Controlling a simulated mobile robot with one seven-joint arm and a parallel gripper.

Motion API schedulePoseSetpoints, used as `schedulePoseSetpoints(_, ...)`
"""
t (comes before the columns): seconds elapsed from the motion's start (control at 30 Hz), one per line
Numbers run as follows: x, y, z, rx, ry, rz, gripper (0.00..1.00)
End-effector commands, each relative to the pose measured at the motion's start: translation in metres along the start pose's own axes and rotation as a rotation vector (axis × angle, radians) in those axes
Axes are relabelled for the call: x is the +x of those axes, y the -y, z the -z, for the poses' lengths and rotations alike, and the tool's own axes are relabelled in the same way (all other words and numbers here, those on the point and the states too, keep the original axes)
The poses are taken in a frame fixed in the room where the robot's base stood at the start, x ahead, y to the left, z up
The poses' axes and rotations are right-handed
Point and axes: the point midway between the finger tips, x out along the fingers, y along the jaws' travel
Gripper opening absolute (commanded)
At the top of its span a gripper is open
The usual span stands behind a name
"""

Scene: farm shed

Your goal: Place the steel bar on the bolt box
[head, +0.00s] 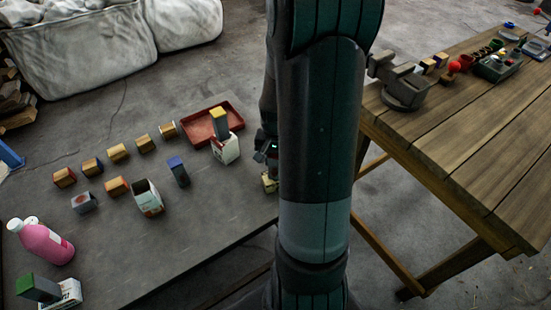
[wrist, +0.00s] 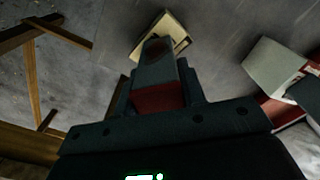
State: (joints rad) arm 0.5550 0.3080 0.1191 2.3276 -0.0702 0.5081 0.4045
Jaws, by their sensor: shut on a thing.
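My gripper (head: 267,152) is partly hidden behind my arm in the head view, low over the grey table's right side. In the wrist view my gripper (wrist: 156,80) is shut on a grey bar with a red end (wrist: 156,97), which I take as the steel bar. A small cream box (head: 269,183) stands below my gripper and is partly hidden by my arm. It shows beyond the fingers in the wrist view (wrist: 176,28). I take it as the bolt box, but its label is not readable. Whether bar and box touch cannot be told.
A white box (head: 226,151) with a yellow-topped bar stands before a red tray (head: 190,128). An open box (head: 148,199), a blue-topped bar (head: 179,171) and several wooden blocks stand farther left. A pink bottle (head: 45,243) is at far left. A wooden workbench (head: 465,130) is at right.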

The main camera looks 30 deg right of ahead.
Motion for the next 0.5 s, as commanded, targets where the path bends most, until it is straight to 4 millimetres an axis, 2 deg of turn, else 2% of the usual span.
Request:
schedulePoseSetpoints(0.03,0.0010,0.0000,-0.0002,0.000,0.001,0.000,0.39)
schedulePoseSetpoints(0.27,0.0006,-0.0001,-0.0001,0.000,0.000,0.000,0.57)
schedulePoseSetpoints(0.5,0.0002,-0.0001,-0.0001,0.000,0.000,0.000,0.59)
